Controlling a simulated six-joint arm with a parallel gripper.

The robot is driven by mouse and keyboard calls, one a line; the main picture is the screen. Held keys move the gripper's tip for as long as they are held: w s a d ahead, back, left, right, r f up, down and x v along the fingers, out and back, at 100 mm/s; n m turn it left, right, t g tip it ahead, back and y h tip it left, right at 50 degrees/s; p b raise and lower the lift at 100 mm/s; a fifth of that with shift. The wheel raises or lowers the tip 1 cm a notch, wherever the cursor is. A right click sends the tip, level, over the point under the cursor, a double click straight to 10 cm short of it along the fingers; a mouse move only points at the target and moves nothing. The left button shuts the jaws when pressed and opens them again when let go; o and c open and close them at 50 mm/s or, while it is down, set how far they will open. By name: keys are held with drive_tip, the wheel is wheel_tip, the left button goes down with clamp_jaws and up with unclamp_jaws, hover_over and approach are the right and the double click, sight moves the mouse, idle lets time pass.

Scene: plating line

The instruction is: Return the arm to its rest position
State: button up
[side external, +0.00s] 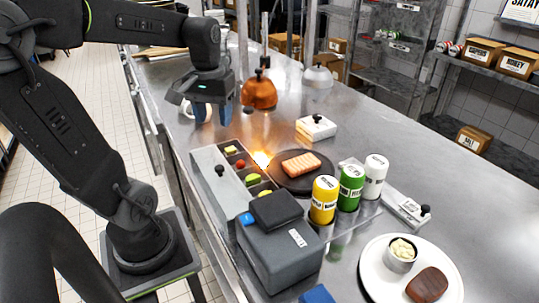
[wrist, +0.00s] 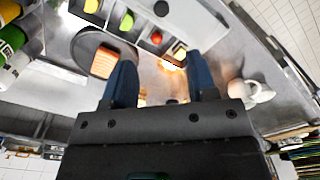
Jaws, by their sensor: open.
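My gripper (side external: 211,112) hangs over the steel counter (side external: 370,130), above and behind the grey compartment box. Its two blue fingers point down, spread apart with nothing between them. In the wrist view my gripper (wrist: 160,85) also shows empty between its blue fingers. Part of my arm reaches in from the upper left in the side view.
A grey box (side external: 208,172) with food pieces stands before a dark plate (side external: 325,182) with a salmon-coloured slab. Bottles (side external: 324,202), a dark grey container (side external: 278,258) and a white plate (side external: 372,283) stand nearer.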

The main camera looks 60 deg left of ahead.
drive_tip(key=s+d+m+t, duration=0.1)
drive_tip(key=d+m+t, duration=0.4)
drive_tip(key=d, duration=1)
drive_tip(key=m, duration=0.3)
drive_tip(key=shift+s+m+t, duration=0.2)
drive_tip(key=shift+m+t, duration=0.1)
drive_tip(key=shift+m, duration=0.1)
drive_tip(key=shift+d, duration=0.1)
idle(1.4)
